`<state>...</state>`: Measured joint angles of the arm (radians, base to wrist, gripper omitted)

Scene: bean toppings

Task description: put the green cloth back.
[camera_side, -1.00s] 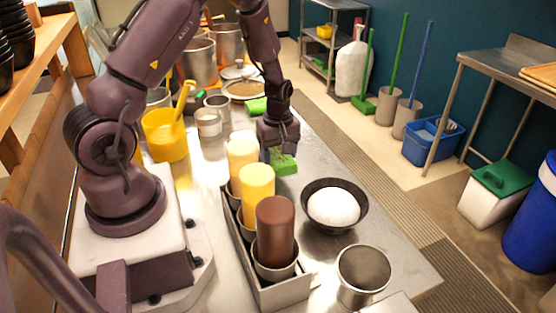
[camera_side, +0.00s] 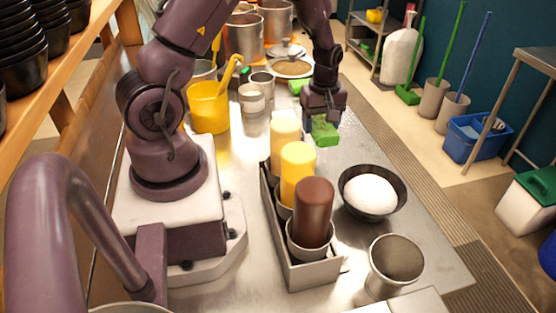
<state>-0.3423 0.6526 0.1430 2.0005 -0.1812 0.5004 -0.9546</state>
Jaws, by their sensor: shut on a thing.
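My gripper (camera_side: 323,116) is shut on the green cloth (camera_side: 325,133), which hangs below the fingers as a small bright bundle. The fingertips are partly hidden by the cloth and the hand. The cloth is over the steel counter (camera_side: 345,272), behind the row of bottles and back-left of the black bowl. I cannot tell whether its lower edge touches the counter. A second small green thing (camera_side: 297,87) lies farther back, left of my gripper and partly hidden.
A steel rack (camera_side: 315,274) holds cream, yellow and brown bottles (camera_side: 313,212) in front. A black bowl (camera_side: 397,207) of white food and an empty metal cup (camera_side: 396,264) stand right. A yellow pitcher (camera_side: 209,108) and pots (camera_side: 243,38) stand back left.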

